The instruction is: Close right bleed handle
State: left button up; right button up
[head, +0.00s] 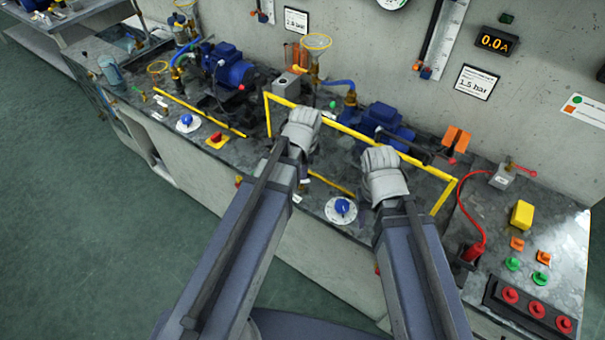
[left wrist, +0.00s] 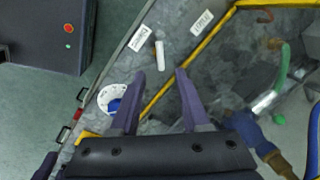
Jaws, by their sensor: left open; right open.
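A short white handle-like cylinder (left wrist: 162,52) with a small orange-brown end shows in the left wrist view. It may be the right bleed handle, but its label is too blurred to read. My left gripper (left wrist: 160,74) is open, and the cylinder shows between and just beyond its fingertips with nothing held. In the head view my left gripper (head: 302,122) is over the yellow rail area and hides the bench beneath it. My right gripper (head: 380,158) is to its right, near the blue right pump (head: 385,118); its fingertips are hard to make out.
A yellow rail (head: 350,132) crosses between the arms and the pump. A white dial with a blue knob (head: 341,208) sits at the bench front; a dial also shows in the left wrist view (left wrist: 112,98). Red buttons (head: 535,309) and a red cable (head: 484,225) are at right.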

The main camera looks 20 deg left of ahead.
aim_at(301, 182)
pick_arm(q)
jog(key=shift+f, duration=0.15)
jog(key=f+b, duration=0.2)
jog(key=w+f+b, duration=0.1)
jog(key=f+b, duration=0.4)
jog(key=shift+w+a+f+b, duration=0.2)
jog(key=shift+a+f+b, duration=0.05)
jog(key=shift+a+b, duration=0.1)
jog(key=shift+r, duration=0.1)
jog(key=shift+c, duration=0.2)
grip_shut()
